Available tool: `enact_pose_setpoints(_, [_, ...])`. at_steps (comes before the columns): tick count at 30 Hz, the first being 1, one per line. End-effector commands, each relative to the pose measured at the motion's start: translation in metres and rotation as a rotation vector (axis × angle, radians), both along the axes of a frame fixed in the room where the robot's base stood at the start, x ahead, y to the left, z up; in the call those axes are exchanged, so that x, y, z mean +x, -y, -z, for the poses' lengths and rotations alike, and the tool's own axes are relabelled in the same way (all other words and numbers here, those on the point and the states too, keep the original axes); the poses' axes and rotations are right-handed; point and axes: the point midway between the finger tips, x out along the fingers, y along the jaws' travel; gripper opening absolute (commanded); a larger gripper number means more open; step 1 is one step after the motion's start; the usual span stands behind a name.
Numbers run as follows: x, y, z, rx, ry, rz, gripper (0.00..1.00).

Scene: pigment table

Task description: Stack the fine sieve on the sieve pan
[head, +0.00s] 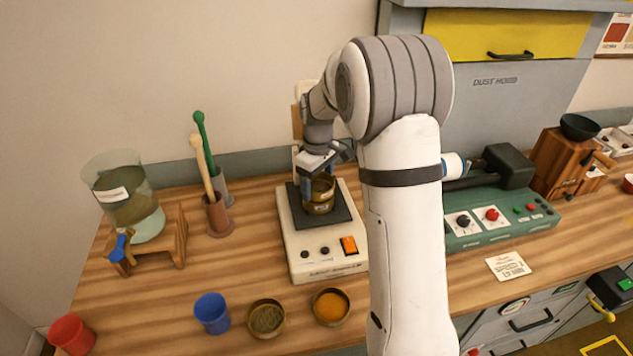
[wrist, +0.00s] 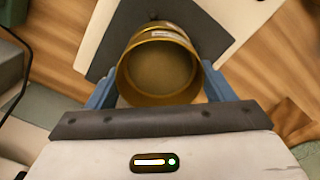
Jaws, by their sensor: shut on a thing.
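My gripper (head: 318,184) is shut on a brass sieve (head: 321,196). In the wrist view, the blue fingers of my gripper (wrist: 160,88) press on both sides of this round brass sieve (wrist: 158,72), and its mesh shows inside the rim. The sieve is over the black plate (head: 345,212) of a white machine with knobs and an orange switch. A second brass band with a pale label (wrist: 152,22) shows just beyond the sieve and may be the sieve pan under it. I cannot tell whether the two are fully seated.
Two brass dishes stand at the table's front, one with dark contents (head: 266,318) and one with orange powder (head: 331,305). A blue cup (head: 212,313) and a red cup (head: 72,335) stand left. A green machine (head: 500,218) is right. Bare wood lies left of the white machine.

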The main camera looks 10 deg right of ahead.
Motion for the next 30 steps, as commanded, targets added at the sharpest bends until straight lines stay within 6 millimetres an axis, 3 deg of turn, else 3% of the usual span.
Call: enact_pose_setpoints(30, [0.0, 0.001, 0.011, 0.0, 0.0, 0.002, 0.51])
